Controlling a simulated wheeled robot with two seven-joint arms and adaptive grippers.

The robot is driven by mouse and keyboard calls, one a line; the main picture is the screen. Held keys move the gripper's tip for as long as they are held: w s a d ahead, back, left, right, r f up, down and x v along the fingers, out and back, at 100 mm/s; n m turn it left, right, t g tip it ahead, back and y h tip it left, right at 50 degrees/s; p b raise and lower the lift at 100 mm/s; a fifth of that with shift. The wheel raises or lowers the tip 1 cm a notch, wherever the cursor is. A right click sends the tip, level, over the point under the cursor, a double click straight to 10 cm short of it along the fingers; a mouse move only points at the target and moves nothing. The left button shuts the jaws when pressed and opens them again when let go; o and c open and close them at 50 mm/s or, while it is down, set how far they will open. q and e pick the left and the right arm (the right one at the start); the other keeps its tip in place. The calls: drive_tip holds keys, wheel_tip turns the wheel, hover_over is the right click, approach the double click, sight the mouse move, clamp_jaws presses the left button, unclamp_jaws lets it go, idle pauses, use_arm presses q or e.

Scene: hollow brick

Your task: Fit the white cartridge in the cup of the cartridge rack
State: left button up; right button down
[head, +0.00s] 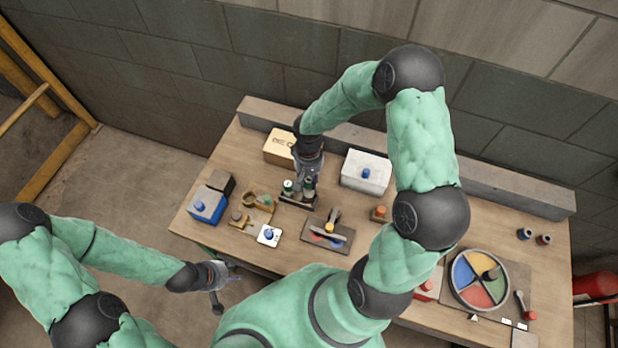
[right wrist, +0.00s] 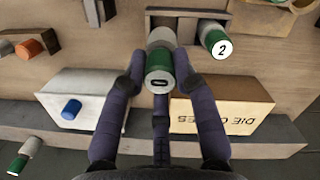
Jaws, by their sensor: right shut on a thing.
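The cartridge rack (head: 297,199) is a small dark holder near the table's left middle, and its edge shows in the right wrist view (right wrist: 183,13). My right gripper (head: 307,180) is over its right side. In the right wrist view my right gripper (right wrist: 158,72) is shut on a white cartridge (right wrist: 160,38) with a green end. It stands roughly upright at the rack; whether it is seated in a cup is hidden. A second white-and-green cartridge marked 2 (right wrist: 215,40) stands beside it in the rack. My left gripper (head: 226,277) is open and empty, off the table's front edge.
A cardboard box (head: 280,149) and a white box with a blue knob (head: 366,173) stand behind the rack. A blue box (head: 207,205), a white card (head: 269,236) and a dark tray (head: 328,238) lie nearby. A coloured wheel (head: 478,280) lies at right.

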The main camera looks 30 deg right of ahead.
sight(309, 190)
drive_tip(key=shift+f+b, duration=0.8)
drive_tip(key=shift+f, duration=0.65)
drive_tip(key=shift+r, duration=0.1)
drive_tip(key=shift+f+b, duration=2.15)
drive_tip(key=shift+b, duration=0.2)
idle(0.5)
drive_tip(key=c, duration=0.9)
unclamp_jaws()
